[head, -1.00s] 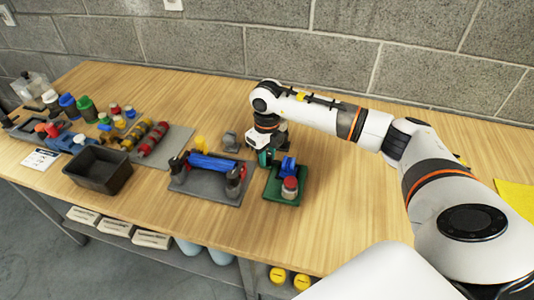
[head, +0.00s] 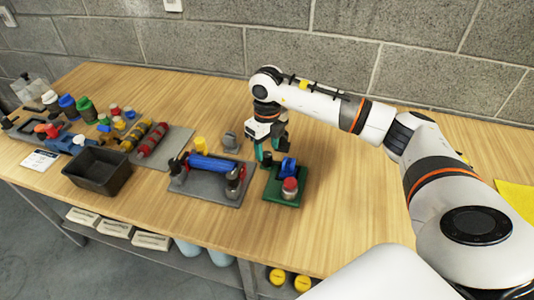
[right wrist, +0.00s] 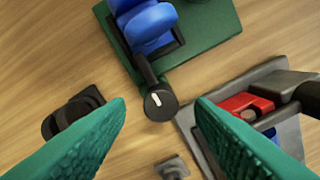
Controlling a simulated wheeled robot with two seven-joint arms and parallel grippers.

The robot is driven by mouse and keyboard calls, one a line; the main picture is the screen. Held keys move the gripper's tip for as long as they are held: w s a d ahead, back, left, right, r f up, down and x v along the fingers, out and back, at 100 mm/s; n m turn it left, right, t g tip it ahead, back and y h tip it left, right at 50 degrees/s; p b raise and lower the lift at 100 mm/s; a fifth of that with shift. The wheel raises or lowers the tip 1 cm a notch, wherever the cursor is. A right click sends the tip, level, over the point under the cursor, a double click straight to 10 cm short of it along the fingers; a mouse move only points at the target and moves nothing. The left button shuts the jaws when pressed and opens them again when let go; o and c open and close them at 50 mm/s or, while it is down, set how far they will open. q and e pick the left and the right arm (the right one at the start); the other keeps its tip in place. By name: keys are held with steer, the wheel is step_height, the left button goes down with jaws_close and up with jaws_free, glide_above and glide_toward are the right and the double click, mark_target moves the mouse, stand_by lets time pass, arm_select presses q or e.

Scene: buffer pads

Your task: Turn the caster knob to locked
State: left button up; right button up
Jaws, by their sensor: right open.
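A green base (head: 285,199) with a blue caster part (head: 287,167) stands on the bench right of centre; both also show at the top of the right wrist view, as the base (right wrist: 206,38) and the blue part (right wrist: 150,22). There a round black knob (right wrist: 157,108) with a short white mark sits at the end of a dark stem, beyond the base's edge. My right gripper (right wrist: 160,120) is open, its teal fingers on either side of the knob and apart from it in the picture. In the head view the right gripper (head: 269,156) is above the base's far left corner. My left gripper is not in view.
A red-topped piece (head: 290,186) stands on the green base. A grey plate (head: 208,195) with a blue cylinder lies just left. A small grey piece (head: 230,141) is behind it. A black bin (head: 97,172) and several bottles are further left.

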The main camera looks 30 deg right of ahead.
mark_target(267, 154)
step_height(267, 154, up, 9)
steer(key=shift+f, duration=0.15)
steer(key=shift+f, duration=0.1)
stand_by(0.5)
